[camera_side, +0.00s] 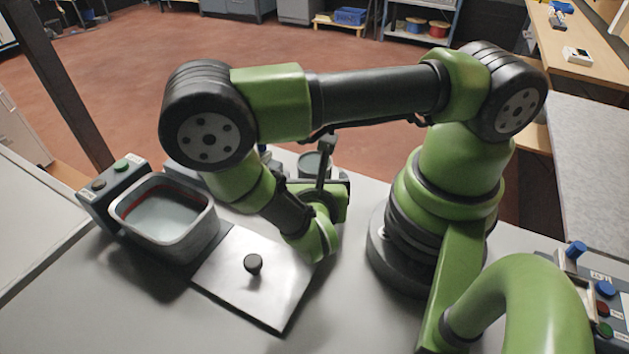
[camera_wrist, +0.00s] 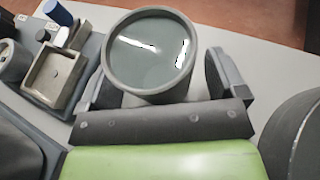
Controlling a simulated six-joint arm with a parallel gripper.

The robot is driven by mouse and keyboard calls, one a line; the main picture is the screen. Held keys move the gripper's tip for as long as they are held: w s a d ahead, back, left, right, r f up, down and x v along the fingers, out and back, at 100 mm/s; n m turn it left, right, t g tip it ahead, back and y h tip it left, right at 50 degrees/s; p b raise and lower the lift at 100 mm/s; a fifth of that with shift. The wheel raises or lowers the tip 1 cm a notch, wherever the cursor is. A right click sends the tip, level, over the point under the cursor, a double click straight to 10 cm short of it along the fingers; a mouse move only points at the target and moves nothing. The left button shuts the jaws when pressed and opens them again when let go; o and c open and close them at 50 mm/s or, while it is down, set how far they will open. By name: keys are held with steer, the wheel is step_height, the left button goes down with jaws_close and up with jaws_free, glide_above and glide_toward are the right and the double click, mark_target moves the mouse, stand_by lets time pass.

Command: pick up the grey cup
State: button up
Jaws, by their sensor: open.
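The grey cup (camera_side: 311,160) stands on the table behind my wrist in the side view, partly hidden by my arm. In the wrist view the cup (camera_wrist: 150,92) shows from above as a round dark-grey rim with shiny glints inside. My gripper (camera_wrist: 160,72) is open, with one finger on each side of the cup in that view. The left finger looks close to the cup wall; a wider gap shows at the right finger. I cannot tell whether either touches. In the side view my gripper (camera_side: 328,155) is partly hidden, with one finger standing up by the cup.
A grey basin (camera_side: 212,232) of liquid and a control box (camera_side: 107,185) with buttons stand at left. A flat metal lid (camera_side: 225,275) with a black knob lies in front. In the wrist view a small square tray (camera_wrist: 55,80) and a blue cylinder (camera_wrist: 57,13) are left of the cup.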

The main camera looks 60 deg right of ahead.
steer(key=c, duration=1.1)
steer(key=shift+r, duration=0.15)
steer(key=shift+r, duration=4.75)
steer(key=shift+r, duration=0.1)
